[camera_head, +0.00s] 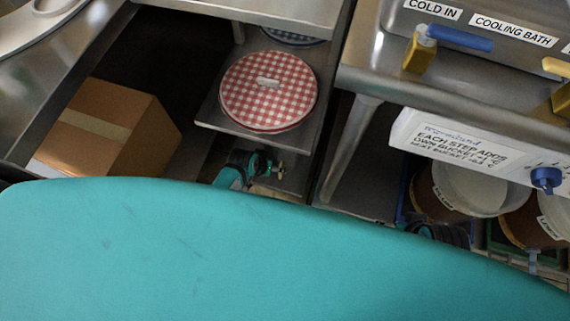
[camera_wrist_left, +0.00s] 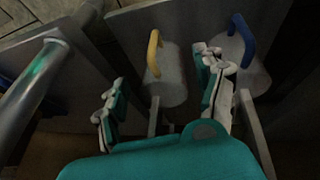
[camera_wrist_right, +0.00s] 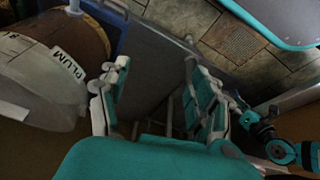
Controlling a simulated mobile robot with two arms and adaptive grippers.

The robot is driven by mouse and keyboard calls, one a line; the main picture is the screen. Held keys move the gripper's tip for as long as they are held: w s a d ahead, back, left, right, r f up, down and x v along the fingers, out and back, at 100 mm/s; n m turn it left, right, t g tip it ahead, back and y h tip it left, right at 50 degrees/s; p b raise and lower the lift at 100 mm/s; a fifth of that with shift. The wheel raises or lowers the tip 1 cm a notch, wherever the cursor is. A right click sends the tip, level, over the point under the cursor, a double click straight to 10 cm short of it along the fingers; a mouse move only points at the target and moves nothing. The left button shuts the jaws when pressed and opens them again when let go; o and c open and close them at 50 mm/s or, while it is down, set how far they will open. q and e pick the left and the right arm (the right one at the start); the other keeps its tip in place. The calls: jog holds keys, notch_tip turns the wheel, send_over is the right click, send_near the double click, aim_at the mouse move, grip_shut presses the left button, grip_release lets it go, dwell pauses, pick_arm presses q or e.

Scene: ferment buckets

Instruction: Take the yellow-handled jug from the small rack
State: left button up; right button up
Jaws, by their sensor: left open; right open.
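The yellow-handled jug (camera_wrist_left: 168,82) shows in the left wrist view, a grey jug with an arched yellow handle (camera_wrist_left: 153,52). A jug with a blue handle (camera_wrist_left: 240,72) is to its right. Both are by a dark grey panel with pale posts (camera_wrist_left: 255,130), perhaps the small rack. My left gripper (camera_wrist_left: 162,70) is open. The yellow-handled jug appears between its spread fingers, and I cannot tell how far beyond them; the right finger overlaps the view near the blue-handled jug. My right gripper (camera_wrist_right: 156,66) is open and empty. The head view shows neither jug; my teal body covers its lower part.
A bucket labelled PLUM (camera_wrist_right: 75,45) stands left of my right gripper. The head view shows a cardboard box (camera_head: 105,130), a red checked round thing (camera_head: 268,90) on a shelf, a steel counter (camera_head: 465,75) and a control panel (camera_head: 480,145). A metal tube (camera_wrist_left: 25,90) runs left of my left gripper.

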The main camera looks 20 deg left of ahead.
aim_at(281, 166)
pick_arm(q)
jog(key=b+x, duration=0.1)
jog(key=x, duration=0.1)
jog(key=b+x, duration=0.2)
jog(key=x, duration=0.1)
jog(key=w+d+b+x, duration=0.1)
jog(key=x, duration=0.1)
jog(key=shift+w+d+r+b, duration=0.1)
jog(key=shift+r+b, duration=0.1)
jog(key=shift+b, duration=0.2)
grip_shut()
pick_arm(e)
jog(key=w+a+r+t+y, duration=0.1)
jog(key=w+a+r+t, duration=0.2)
jog(key=w, duration=0.6)
notch_tip(281, 166, up, 2)
jog(key=t, duration=0.3)
jog(key=shift+w+r+y, duration=0.15)
jog(key=shift+w+y, duration=0.05)
jog(key=shift+y, duration=0.1)
